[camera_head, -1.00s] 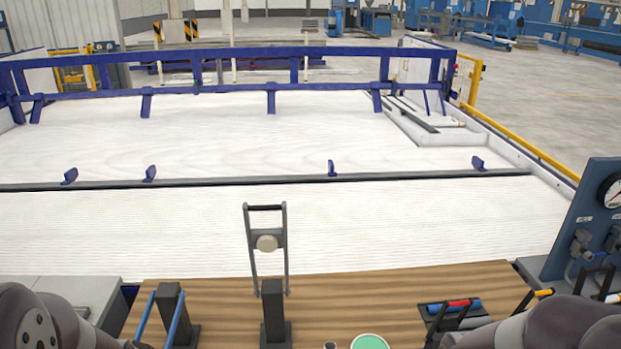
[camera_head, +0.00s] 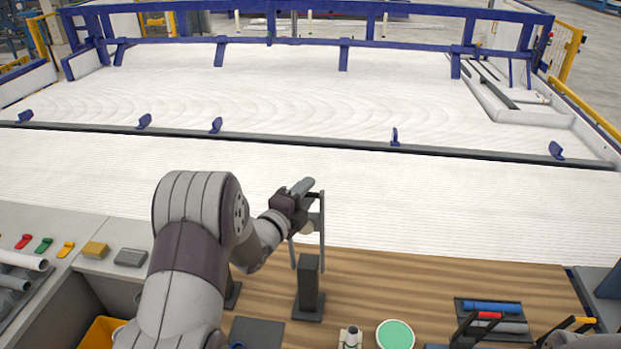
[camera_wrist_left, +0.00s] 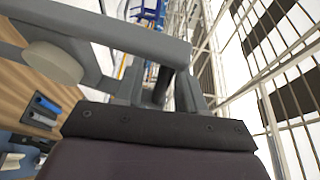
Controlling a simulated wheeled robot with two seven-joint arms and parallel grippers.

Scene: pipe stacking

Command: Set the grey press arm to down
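The grey press arm (camera_head: 321,228) stands upright on its dark post (camera_head: 309,282) at the back of the wooden bench. It has two grey side bars and a dark cross handle at the top. Its pale round knob shows in the left wrist view (camera_wrist_left: 52,63). My left gripper (camera_head: 307,190) is at the top of the press arm, at the handle. In the left wrist view, the dark handle (camera_wrist_left: 162,85) lies between the fingers. I cannot tell whether they are closed on it.
A green disc (camera_head: 395,334) and a small white fixture (camera_head: 349,338) are at the bench front. A dark tray (camera_head: 490,319) with coloured tubes is on the right. A yellow bin (camera_head: 101,333) is at lower left. Open bench lies right of the post.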

